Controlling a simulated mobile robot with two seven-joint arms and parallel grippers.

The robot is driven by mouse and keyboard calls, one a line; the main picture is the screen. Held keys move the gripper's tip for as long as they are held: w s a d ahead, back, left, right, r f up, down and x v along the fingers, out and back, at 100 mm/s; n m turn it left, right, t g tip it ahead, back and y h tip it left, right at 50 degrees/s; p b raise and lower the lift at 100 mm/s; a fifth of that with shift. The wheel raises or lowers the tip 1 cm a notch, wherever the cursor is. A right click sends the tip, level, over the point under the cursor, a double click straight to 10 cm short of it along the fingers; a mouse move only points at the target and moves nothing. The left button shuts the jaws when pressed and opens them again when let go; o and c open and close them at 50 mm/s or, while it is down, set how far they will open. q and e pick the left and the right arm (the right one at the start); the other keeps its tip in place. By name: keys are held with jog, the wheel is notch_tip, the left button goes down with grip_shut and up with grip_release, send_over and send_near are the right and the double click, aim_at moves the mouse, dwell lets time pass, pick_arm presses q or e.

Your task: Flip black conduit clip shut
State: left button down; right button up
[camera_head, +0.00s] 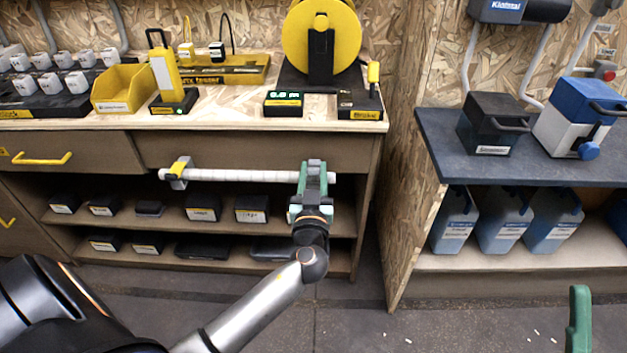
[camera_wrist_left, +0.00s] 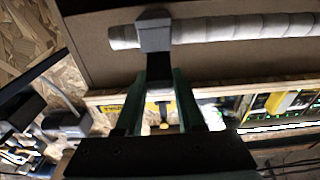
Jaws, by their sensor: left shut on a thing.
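A whitish ribbed conduit (camera_head: 240,176) runs level across the front of the workbench; it also crosses the top of the wrist view (camera_wrist_left: 235,28). A dark grey-black clip (camera_wrist_left: 153,33) sits around the conduit in the wrist view. My left gripper (camera_head: 313,172) is at the conduit's right end, and its green fingers (camera_wrist_left: 163,85) reach up to this clip and are shut on it. In the head view my gripper hides the clip; its flap's exact angle cannot be told. A second clip, yellow and grey (camera_head: 179,172), is at the left end. Part of my right gripper (camera_head: 579,322) shows at lower right.
The bench top (camera_head: 225,122) above holds a yellow reel (camera_head: 345,40) and a yellow bin (camera_head: 121,90). Shelves below hold several dark boxes (camera_head: 203,207). A wooden partition (camera_head: 408,200) stands to the right. The floor in front is mostly clear.

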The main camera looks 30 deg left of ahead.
pick_arm(q)
jog(key=shift+s+f+t+y+b, duration=0.1)
jog(key=shift+f+t+y+b, duration=0.65)
jog(key=shift+b, duration=0.5)
jog(key=shift+t+b, duration=0.3)
jog(key=shift+t, duration=0.15)
jog(key=shift+s+d+f+t+y, duration=0.1)
jog(key=shift+f+t+y, duration=0.2)
jog(key=shift+t, duration=0.4)
pick_arm(e)
jog(key=shift+w+a+f, duration=0.1)
jog(key=shift+a+f, duration=0.05)
jog(key=shift+f, duration=1.05)
jog(key=shift+w+a+f, duration=0.1)
jog(key=shift+a+f, duration=0.05)
jog(key=shift+f, duration=1)
pick_arm(q)
jog(key=shift+y, duration=0.35)
pick_arm(e)
jog(key=shift+s, duration=0.1)
pick_arm(q)
jog(key=c, duration=0.5)
grip_release()
jog(key=shift+f, duration=0.1)
pick_arm(e)
jog(key=shift+f, duration=0.1)
